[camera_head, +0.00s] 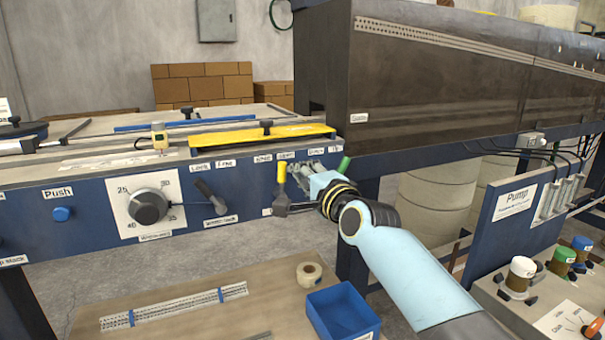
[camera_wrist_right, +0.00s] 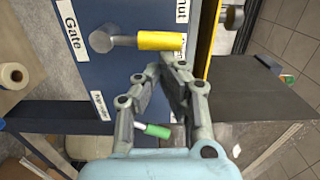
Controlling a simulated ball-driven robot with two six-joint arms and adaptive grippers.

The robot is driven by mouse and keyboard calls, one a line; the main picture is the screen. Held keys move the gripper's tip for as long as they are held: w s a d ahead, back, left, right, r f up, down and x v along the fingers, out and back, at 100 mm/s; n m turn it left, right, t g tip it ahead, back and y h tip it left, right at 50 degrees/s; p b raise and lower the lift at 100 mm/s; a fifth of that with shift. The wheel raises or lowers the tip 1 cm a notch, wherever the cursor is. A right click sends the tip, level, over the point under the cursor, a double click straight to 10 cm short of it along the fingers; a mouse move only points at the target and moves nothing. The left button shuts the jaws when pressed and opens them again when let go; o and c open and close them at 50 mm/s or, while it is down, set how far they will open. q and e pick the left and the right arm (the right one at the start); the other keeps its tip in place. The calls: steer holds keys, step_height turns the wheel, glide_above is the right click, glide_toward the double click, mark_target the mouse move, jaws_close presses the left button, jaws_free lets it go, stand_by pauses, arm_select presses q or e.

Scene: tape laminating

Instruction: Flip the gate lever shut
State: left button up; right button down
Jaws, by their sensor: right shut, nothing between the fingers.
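The gate lever (camera_wrist_right: 160,41) has a yellow grip on a grey arm, with its round pivot beside the "Gate" label in the right wrist view. In the head view the lever (camera_head: 281,174) stands upright on the blue front panel, yellow end up. My right gripper (camera_head: 302,172) is just right of the yellow grip, shut and empty. In the right wrist view the gripper's fingertips (camera_wrist_right: 168,68) are close beside the yellow grip; I cannot tell whether they touch it. My left gripper is not in view.
A green-handled lever (camera_wrist_right: 157,131) is near my right fingers. A black-handled lever (camera_head: 210,197) and a dial (camera_head: 148,206) are further left. The dark housing (camera_head: 430,70) rises above right. A blue bin (camera_head: 342,314) and tape roll (camera_head: 309,273) are on the lower bench.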

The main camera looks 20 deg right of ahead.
mark_target(283, 170)
steer(key=a+n+p, duration=0.1)
steer(key=n, duration=0.1)
steer(key=a+r+n+p, duration=0.1)
steer(key=a+n, duration=0.1)
steer(key=shift+n, duration=0.4)
steer(key=shift+a, duration=0.2)
steer(key=shift+s, duration=0.1)
stand_by(0.4)
